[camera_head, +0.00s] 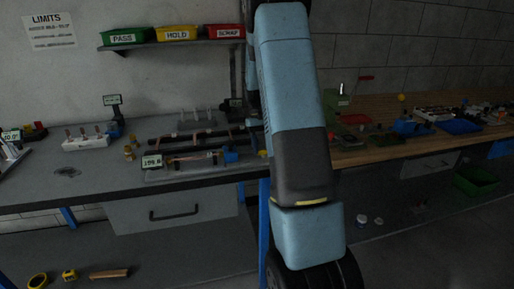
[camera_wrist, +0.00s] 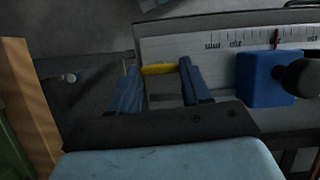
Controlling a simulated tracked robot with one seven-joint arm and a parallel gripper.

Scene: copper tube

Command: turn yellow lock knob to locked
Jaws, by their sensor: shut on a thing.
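The yellow lock knob (camera_wrist: 158,70) shows in the wrist view as a short yellow bar. My gripper (camera_wrist: 159,67) has its two blue fingers on either side of it, closed on its ends. In the head view a small yellow spot, likely the knob (camera_head: 262,153), shows just left of my arm; my gripper is hidden behind the arm there. The knob sits at the edge of the measuring fixture, near a blue block (camera_wrist: 266,77) with a black round knob (camera_wrist: 300,77). The lock markings are not visible.
A white ruled scale (camera_wrist: 222,44) runs behind the blue block in the wrist view. In the head view a labelled display (camera_head: 152,161) stands at the fixture's left end. Green, yellow and red bins (camera_head: 176,34) sit on a shelf. A wooden bench (camera_head: 378,107) is at right.

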